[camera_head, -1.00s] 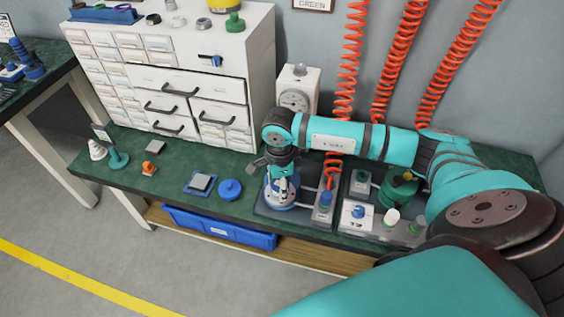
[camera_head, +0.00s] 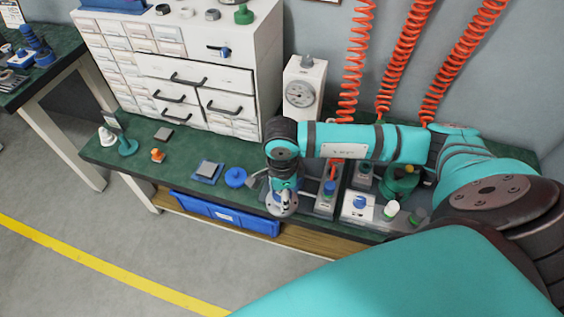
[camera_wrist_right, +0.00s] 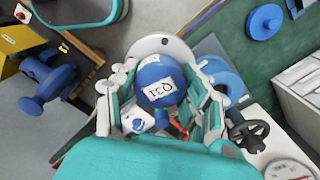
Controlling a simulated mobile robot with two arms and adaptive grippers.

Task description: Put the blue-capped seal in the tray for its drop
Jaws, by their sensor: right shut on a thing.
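My right gripper (camera_head: 283,196) is shut on the blue-capped seal. In the right wrist view, the rounded blue cap (camera_wrist_right: 160,82) with a white printed label sits between the two fingers of the gripper (camera_wrist_right: 165,95). In the head view, a white round part (camera_head: 282,208) shows below the fingers, near the bench's front edge. Whether it touches anything is hard to tell. A blue tray (camera_head: 225,214) stands on the shelf below the bench; whether it is the tray for the drop is not clear. My left gripper is not in view.
The green bench (camera_head: 190,155) holds a blue disc (camera_head: 235,177), a grey plate on a blue pad (camera_head: 207,172) and an orange piece (camera_head: 158,155). A white drawer cabinet (camera_head: 265,85) and a gauge box (camera_head: 303,90) stand behind. Test fixtures (camera_head: 357,207) crowd the right.

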